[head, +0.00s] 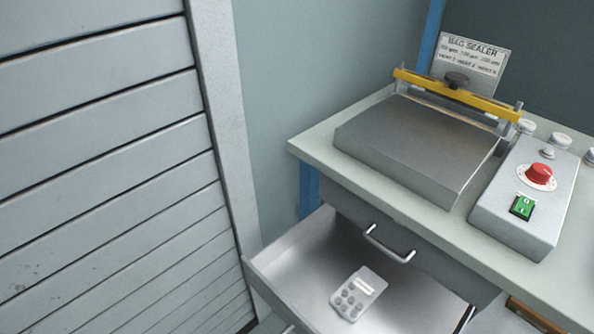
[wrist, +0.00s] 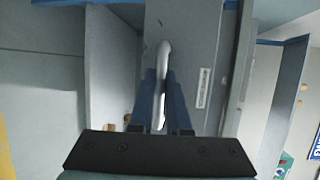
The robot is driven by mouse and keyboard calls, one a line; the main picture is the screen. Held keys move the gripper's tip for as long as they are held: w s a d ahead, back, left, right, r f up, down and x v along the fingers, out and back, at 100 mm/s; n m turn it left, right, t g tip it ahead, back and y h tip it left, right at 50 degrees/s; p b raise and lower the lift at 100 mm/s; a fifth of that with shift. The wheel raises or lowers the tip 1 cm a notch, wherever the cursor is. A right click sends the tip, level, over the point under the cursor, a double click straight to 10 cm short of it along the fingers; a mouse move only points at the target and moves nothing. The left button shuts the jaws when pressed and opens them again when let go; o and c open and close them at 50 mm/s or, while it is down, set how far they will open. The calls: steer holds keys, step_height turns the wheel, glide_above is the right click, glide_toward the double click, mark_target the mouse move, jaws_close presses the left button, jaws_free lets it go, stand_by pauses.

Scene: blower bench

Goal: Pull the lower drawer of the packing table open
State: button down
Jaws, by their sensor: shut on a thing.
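The packing table (head: 420,222) stands at the right in the head view. Its lower drawer (head: 290,243) is pulled out, with its inside showing. The drawer's front edge runs out of the bottom of the picture. In the wrist view, my gripper (wrist: 160,74) has its two blue fingers on either side of a pale bar handle (wrist: 164,50) and is shut on it. The drawer front (wrist: 188,35) behind the handle is grey, with a small white label (wrist: 203,88). My gripper is not in the head view.
A blister pack (head: 358,293) lies in the open drawer. The upper drawer, with a bar handle (head: 388,245), is shut above it. A bag sealer (head: 415,140) and a control box with a red knob (head: 538,176) stand on the tabletop. A slatted shutter (head: 110,150) is at the left.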

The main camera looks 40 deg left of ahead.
steer(key=c, duration=1.2)
jaws_free()
steer(key=shift+o, duration=0.2)
steer(key=p+v, duration=0.1)
steer(key=v, duration=1.2)
steer(key=shift+p, duration=0.35)
steer(key=shift+w, duration=0.1)
